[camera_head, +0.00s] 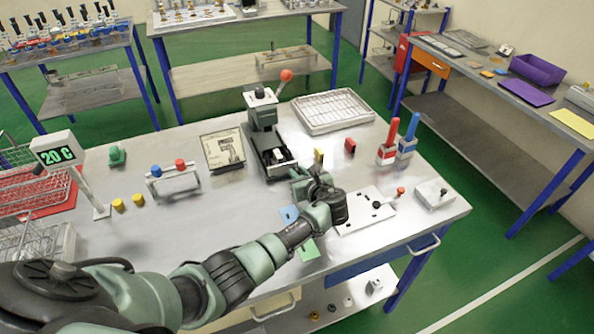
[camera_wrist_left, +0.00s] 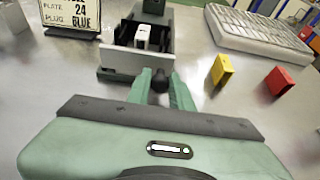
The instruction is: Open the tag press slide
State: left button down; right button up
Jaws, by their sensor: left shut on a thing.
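The tag press (camera_head: 262,112) is a dark green machine with an orange-red ball on its lever, standing on the middle of the table. Its slide (camera_head: 276,158) lies at the front of its base and bears a small white block (camera_head: 279,153). In the left wrist view the slide's grey front (camera_wrist_left: 135,61) and the white block (camera_wrist_left: 142,37) show straight ahead. My left gripper (camera_wrist_left: 159,82) is shut on the dark slide knob (camera_wrist_left: 160,78) at the slide's front. In the head view my gripper (camera_head: 299,176) partly hides this place. My right gripper is not in view.
A sign plate (camera_head: 222,151) stands left of the press and a pale ribbed tray (camera_head: 333,110) lies behind right. Yellow (camera_head: 318,156) and red (camera_head: 350,146) blocks stand close on the right. A white board (camera_head: 362,211) lies front right.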

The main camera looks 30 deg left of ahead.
pick_arm(q)
jog(key=c, duration=1.4)
grip_release()
jog(key=shift+o, duration=0.4)
jog(key=shift+d, duration=0.1)
jog(key=shift+s+d+r, duration=0.1)
jog(key=shift+s+d, duration=0.1)
jog(key=v, duration=0.6)
jog(key=shift+s+d+r, duration=0.1)
jog(key=shift+s+d, duration=0.05)
jog(key=shift+s+d+r+b, duration=0.15)
jog(key=shift+s+d+b, duration=0.1)
jog(key=shift+b, duration=0.05)
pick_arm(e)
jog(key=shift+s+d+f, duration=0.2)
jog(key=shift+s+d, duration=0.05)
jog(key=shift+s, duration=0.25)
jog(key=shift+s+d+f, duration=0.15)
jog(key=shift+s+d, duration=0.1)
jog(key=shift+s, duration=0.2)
